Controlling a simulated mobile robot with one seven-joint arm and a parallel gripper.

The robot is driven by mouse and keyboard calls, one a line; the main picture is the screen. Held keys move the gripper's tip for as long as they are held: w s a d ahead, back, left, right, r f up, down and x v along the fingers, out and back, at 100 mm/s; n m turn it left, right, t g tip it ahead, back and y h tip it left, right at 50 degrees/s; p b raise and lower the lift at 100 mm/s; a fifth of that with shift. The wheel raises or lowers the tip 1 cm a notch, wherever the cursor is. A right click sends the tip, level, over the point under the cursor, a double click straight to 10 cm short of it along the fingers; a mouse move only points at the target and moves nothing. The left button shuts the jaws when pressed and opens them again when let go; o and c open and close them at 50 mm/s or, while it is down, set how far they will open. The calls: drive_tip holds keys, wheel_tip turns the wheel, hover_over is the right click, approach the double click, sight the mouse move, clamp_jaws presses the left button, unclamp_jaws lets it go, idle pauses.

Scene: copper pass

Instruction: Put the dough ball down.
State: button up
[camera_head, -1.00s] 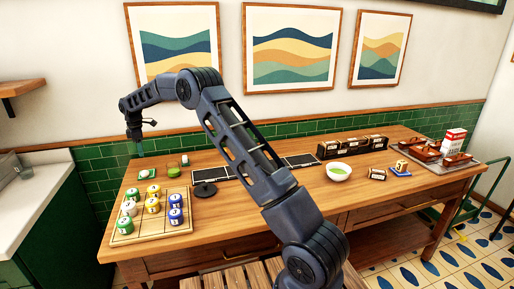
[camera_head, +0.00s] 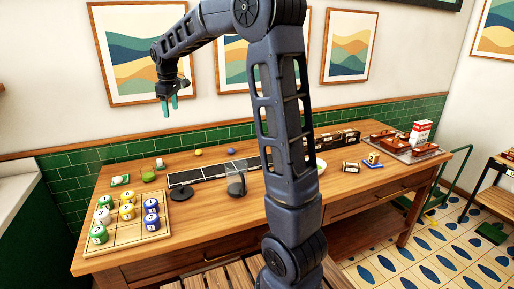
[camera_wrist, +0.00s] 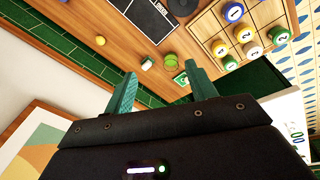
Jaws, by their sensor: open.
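A small pale ball, seemingly the dough ball (camera_head: 120,179), rests on a small green mat at the back left of the table. In the wrist view the green mat (camera_wrist: 180,81) is partly hidden behind a finger, and the ball is hard to make out. My gripper (camera_head: 169,105) is open, with nothing between its teal fingers. It hangs high in front of the wall, well above the table and apart from the ball. In the wrist view its fingertips (camera_wrist: 160,75) are spread wide.
Black panels (camera_head: 214,172) lie mid-table.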

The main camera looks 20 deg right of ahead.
drive_tip(key=s+d+r+m, duration=0.3)
drive_tip(key=s+d, duration=0.6)
drive_tip(key=s, duration=0.1)
drive_tip(key=s+d+f+m+t, duration=0.1)
drive_tip(key=s+d+f+m, duration=0.1)
drive_tip(key=s, duration=0.6)
drive_tip(key=s+d+f+m, duration=0.3)
drive_tip(key=s+d, duration=0.3)
drive_tip(key=s, duration=0.3)
drive_tip(key=s+d+f+m+t, duration=0.1)
drive_tip(key=s+d+f+m, duration=0.2)
drive_tip(key=s, duration=0.6)
drive_tip(key=shift+d+m+t, duration=0.3)
drive_tip(key=shift+d, duration=0.5)
drive_tip(key=shift+f, duration=0.1)
